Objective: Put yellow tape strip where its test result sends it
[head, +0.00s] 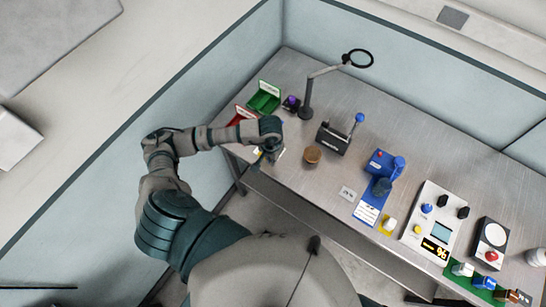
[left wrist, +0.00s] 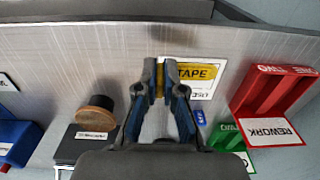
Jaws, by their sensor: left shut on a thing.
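My left gripper (left wrist: 159,80) is shut in the left wrist view, with a narrow yellow strip (left wrist: 160,80) between its fingertips. A white card with a yellow band reading TAPE (left wrist: 197,74) lies on the bench just right of the fingers and is partly covered by them. In the head view the left gripper (head: 266,156) is at the bench's near left edge, its jaws mostly hidden by the wrist. A red tray (left wrist: 274,92) with a REWORK label and a green tray (left wrist: 236,136) are at the right of the wrist view. My right gripper is out of view.
The green tray (head: 264,98) and red tray (head: 240,116) sit at the bench's left end. A magnifier stand (head: 307,108), a brown-topped round pot (head: 312,155), a dark device with a blue lever (head: 333,138) and a blue press (head: 381,165) stand farther right. Bare bench lies between them.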

